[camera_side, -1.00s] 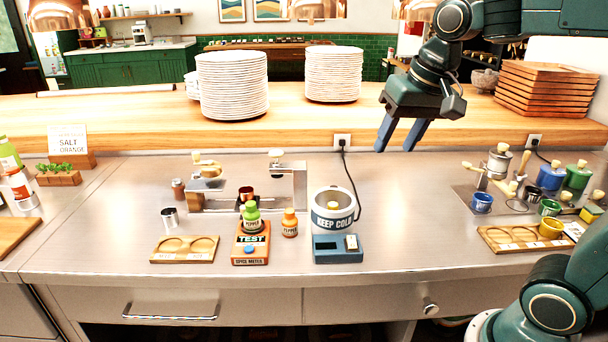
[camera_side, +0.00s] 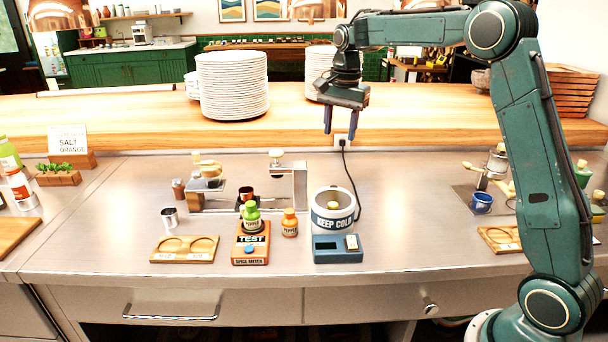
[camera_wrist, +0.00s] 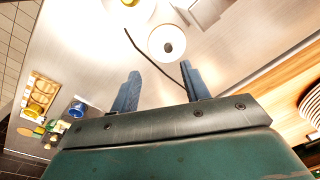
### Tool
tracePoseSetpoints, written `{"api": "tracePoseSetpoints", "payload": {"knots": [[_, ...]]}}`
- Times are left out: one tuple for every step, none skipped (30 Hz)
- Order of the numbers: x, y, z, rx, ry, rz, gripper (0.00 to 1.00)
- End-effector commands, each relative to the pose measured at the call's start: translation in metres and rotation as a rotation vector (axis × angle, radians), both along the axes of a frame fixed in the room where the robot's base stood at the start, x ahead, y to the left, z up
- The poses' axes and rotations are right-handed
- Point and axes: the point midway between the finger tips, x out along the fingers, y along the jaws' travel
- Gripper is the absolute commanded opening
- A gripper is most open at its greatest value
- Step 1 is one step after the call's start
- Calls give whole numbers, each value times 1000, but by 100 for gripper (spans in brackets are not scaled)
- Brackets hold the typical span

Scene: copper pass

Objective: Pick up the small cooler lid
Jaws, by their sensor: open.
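The small white cooler (camera_side: 333,222), marked KEEP COLD, stands on the steel counter with a small yellow piece (camera_side: 333,205) showing inside its round rim. The lid cannot be told clearly from the cooler in the side view. In the wrist view a white round piece with a dark centre (camera_wrist: 156,38) lies beyond my fingers; I cannot tell whether it is the lid. A yellow piece in a pale ring (camera_wrist: 130,2) is cut off at the top edge. My gripper (camera_side: 340,135) is open and empty, pointing down, above and behind the cooler.
A black cable (camera_side: 357,190) runs from the wall outlet beside the cooler. A blue-grey box (camera_side: 325,256) stands in front of it. A spice meter (camera_side: 250,256) and small bottles are left. Plate stacks (camera_side: 232,86) stand on the rear ledge.

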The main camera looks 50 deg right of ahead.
Motion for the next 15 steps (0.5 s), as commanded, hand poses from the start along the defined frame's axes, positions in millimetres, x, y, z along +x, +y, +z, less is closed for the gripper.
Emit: {"api": "tracePoseSetpoints", "payload": {"knots": [[9,-8,-10,6,15,-41,46],[13,-11,-15,9,22,-65,46],[18,-16,-21,13,31,-95,46],[21,-20,-25,16,35,-117,46],[25,-23,-29,18,41,-136,46],[28,-27,-34,21,48,-159,46],[31,-29,-37,23,53,-176,46],[33,-31,-40,24,56,-190,46],[35,-34,-44,26,61,-206,46],[36,-35,-46,26,63,-217,46],[38,-37,-47,27,65,-225,46],[39,-38,-49,28,68,-233,46],[39,-39,-50,28,70,-238,46],[39,-39,-51,29,70,-242,46],[40,-40,-51,29,71,-245,46]]}}
